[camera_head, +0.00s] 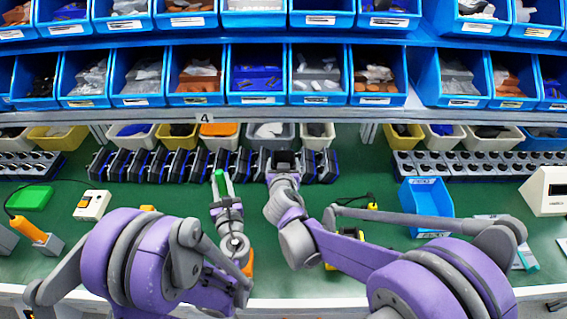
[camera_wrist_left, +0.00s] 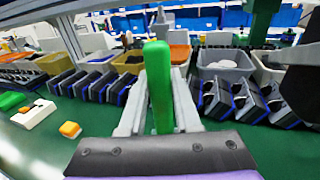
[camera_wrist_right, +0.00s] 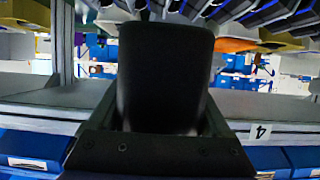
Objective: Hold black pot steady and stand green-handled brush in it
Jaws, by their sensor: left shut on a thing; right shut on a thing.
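The green-handled brush (camera_head: 219,176) is in my left gripper (camera_head: 224,196). Its green handle (camera_wrist_left: 159,85) stands up between the fingers in the left wrist view; the bristles cannot be made out. The black pot (camera_head: 284,158) is in my right gripper (camera_head: 282,180), above the green bench near the row of dark devices. The pot (camera_wrist_right: 165,75) fills the middle of the right wrist view, between the fingers. In the head view the brush is left of the pot, apart from it. The inside of the pot is barely visible.
A row of dark and blue devices (camera_head: 185,163) lies behind, with bins (camera_head: 270,133) and blue shelf boxes (camera_head: 256,77) above. An empty blue tray (camera_head: 426,203) stands right, a soldering iron (camera_head: 27,229) left. Green bench between is partly clear.

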